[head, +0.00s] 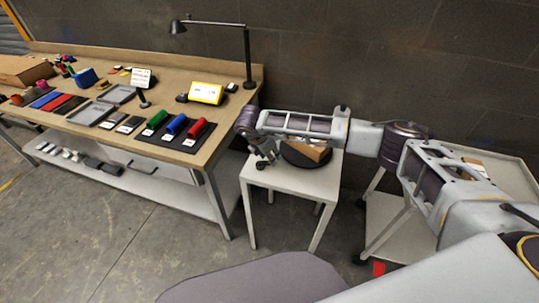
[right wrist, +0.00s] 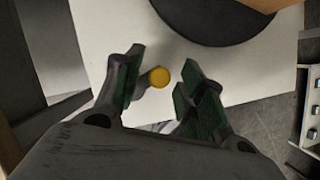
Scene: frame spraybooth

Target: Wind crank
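The crank shows as a round yellow knob (right wrist: 160,77) in the right wrist view, at the edge of a small white table (right wrist: 100,25). My right gripper (right wrist: 162,62) is open, its dark green-padded fingers on either side of the knob with a narrow gap at each side. A black turntable (right wrist: 205,15) lies on the table and carries a brown box (right wrist: 262,3). In the head view my right gripper (head: 264,160) hangs at the left side of the small table (head: 290,180). My left gripper is not in view.
A long wooden workbench (head: 215,130) stands to the left with coloured rollers, trays and a black lamp (head: 247,60). A grey cart (head: 400,215) stands on the right, partly behind my arm. A dark wall is behind. Concrete floor (head: 130,230) is clear in front.

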